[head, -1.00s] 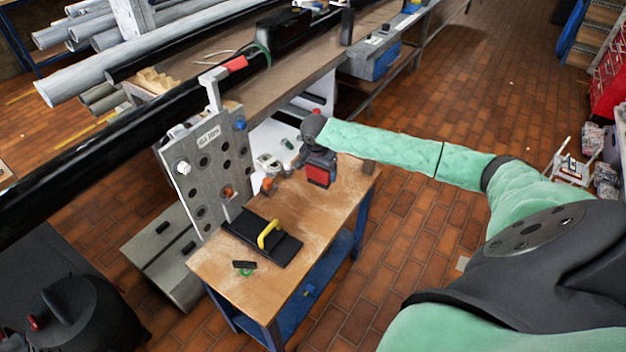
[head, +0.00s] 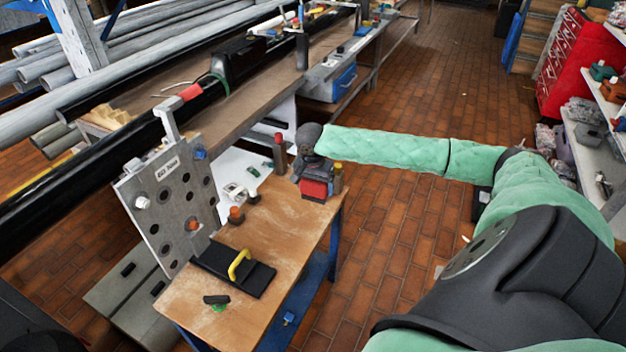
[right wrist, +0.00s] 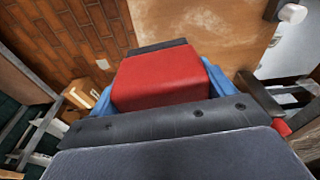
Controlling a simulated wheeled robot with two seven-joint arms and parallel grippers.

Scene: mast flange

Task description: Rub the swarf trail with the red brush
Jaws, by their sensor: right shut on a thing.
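My right gripper (head: 312,178) is over the far right end of the wooden table (head: 272,230). In the right wrist view its blue fingers (right wrist: 160,85) flank a red block, which I take to be the red brush (right wrist: 165,78); a dark strip shows at its far edge. The red brush also shows in the head view (head: 315,189), low beneath the wrist. I cannot tell whether it touches the tabletop. Pale, worn-looking patches show on the wood, but I cannot make out a distinct swarf trail. My left gripper is not in view.
A grey plate with holes (head: 172,200) stands upright at the table's left. A black plate with a yellow handle (head: 240,264) and a small dark-and-green object (head: 217,301) lie on the table. An orange-topped piece (head: 236,214) stands farther back.

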